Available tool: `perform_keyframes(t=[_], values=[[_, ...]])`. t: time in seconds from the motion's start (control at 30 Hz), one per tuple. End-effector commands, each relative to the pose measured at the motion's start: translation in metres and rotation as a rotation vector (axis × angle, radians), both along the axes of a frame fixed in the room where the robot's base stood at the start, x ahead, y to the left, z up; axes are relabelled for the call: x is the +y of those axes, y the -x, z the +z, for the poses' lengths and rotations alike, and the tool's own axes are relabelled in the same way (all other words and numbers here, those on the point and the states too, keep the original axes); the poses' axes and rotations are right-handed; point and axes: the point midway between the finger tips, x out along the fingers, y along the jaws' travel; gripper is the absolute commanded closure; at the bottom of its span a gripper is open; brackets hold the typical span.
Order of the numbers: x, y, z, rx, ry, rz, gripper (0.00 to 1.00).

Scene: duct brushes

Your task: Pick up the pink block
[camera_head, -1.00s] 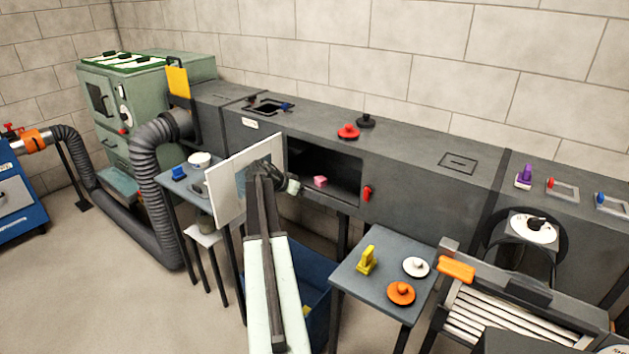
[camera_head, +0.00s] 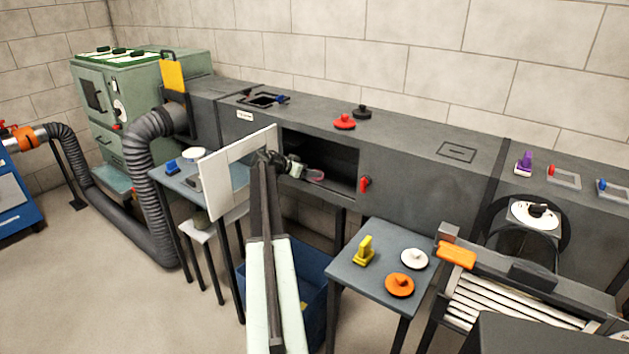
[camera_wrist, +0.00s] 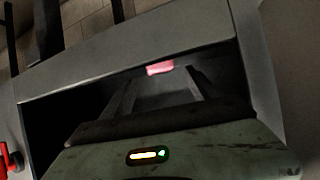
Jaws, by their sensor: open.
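The pink block (camera_head: 316,176) sits inside the dark opening of the grey duct, partly hidden by my gripper (camera_head: 306,173) in the head view. My gripper reaches into the opening from the left and its jaws are open. In the wrist view the pink block (camera_wrist: 159,68) shows at the far end of the space between the two fingers (camera_wrist: 158,80). I cannot tell whether either finger touches it.
A white panel (camera_head: 217,185) stands at the left of the opening, beside my arm. A red handle (camera_head: 364,184) sits at its right edge. The opening's edge is close around my gripper. A small table (camera_head: 345,280) with yellow, white and orange pieces stands at front right.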

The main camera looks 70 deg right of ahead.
Motion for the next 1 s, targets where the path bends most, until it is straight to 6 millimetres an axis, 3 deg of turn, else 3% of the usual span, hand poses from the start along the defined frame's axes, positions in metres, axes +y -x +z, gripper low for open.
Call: perform_keyframes(t=[0.23,0.43,0.67,0.7,0.93,1.0], values=[[-0.011,0.002,-0.012,0.0,0.0,0.004,0.31],[-0.038,0.014,-0.032,0.001,-0.001,0.004,0.31],[-0.042,0.016,-0.03,0.001,0.0,0.007,0.31],[-0.041,0.016,-0.03,0.001,0.0,0.007,0.33],[-0.041,0.015,-0.03,0.001,0.0,0.007,0.97],[-0.041,0.015,-0.03,0.001,-0.001,0.008,0.97]])
